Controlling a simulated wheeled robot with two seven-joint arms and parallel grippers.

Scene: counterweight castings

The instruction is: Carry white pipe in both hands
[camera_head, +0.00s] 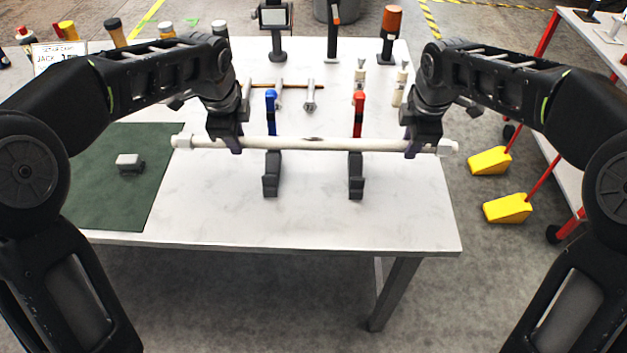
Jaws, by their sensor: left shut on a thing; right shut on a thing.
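The white pipe (320,144) runs level across the view above the white table, with a pale fitting on each end. My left gripper (228,146) is shut on the pipe near its left end. My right gripper (413,150) is shut on it near its right end. Two dark stands lie by the middle of the pipe, a left one (272,175) with a blue part above it and a right one (356,176) with a red part above it. I cannot tell whether the pipe touches them.
The white table (420,215) has a green mat (115,200) at its left with a small grey block (129,162) on it. Tools and bottles stand toward the back. Yellow wedges (508,208) lie on the floor at the right, beside a red-framed cart. The table's front strip is clear.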

